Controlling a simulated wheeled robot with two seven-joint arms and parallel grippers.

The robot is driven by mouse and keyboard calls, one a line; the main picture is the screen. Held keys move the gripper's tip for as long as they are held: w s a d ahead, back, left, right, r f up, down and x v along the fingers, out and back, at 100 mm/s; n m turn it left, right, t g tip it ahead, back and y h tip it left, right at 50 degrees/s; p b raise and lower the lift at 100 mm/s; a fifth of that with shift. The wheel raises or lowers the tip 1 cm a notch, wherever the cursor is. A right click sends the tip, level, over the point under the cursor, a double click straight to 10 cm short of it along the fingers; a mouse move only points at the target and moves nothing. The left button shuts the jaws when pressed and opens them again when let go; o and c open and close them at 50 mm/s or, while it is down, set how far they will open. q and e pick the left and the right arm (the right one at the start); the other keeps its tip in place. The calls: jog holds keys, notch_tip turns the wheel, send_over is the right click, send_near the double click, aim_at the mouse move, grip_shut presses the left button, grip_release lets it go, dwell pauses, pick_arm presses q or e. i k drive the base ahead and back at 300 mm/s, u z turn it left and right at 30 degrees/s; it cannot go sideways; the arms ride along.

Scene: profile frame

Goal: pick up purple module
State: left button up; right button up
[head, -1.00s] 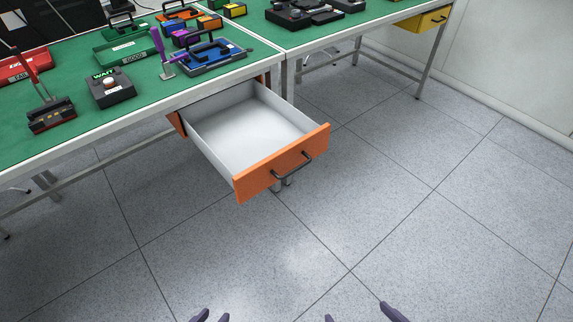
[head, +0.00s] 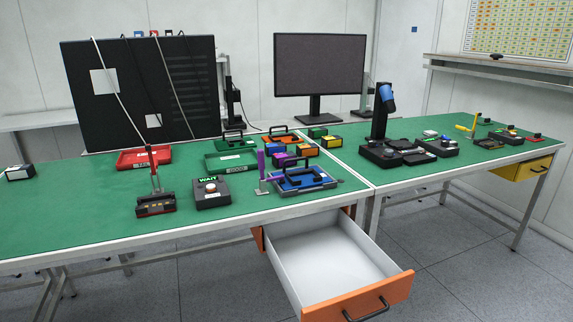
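The purple module (head: 280,160) is a small block on the green table top, among other coloured modules. It stands behind the blue tray (head: 303,180) and just right of an upright purple-handled tool (head: 262,168), which stands close in front of it. It is small in the head view and partly hidden by its neighbours. Neither of my grippers is in the head view now.
An open drawer (head: 308,262) with an orange front juts out below the table. A WAIT button box (head: 210,193), a red tray (head: 140,158) and a green tray (head: 228,158) stand left of the modules. A monitor (head: 318,68) stands behind. Open floor lies at right.

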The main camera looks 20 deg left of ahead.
aim_at(278, 159)
jog(key=z, duration=1)
jog(key=i, duration=4.7)
jog(key=u, duration=4.7)
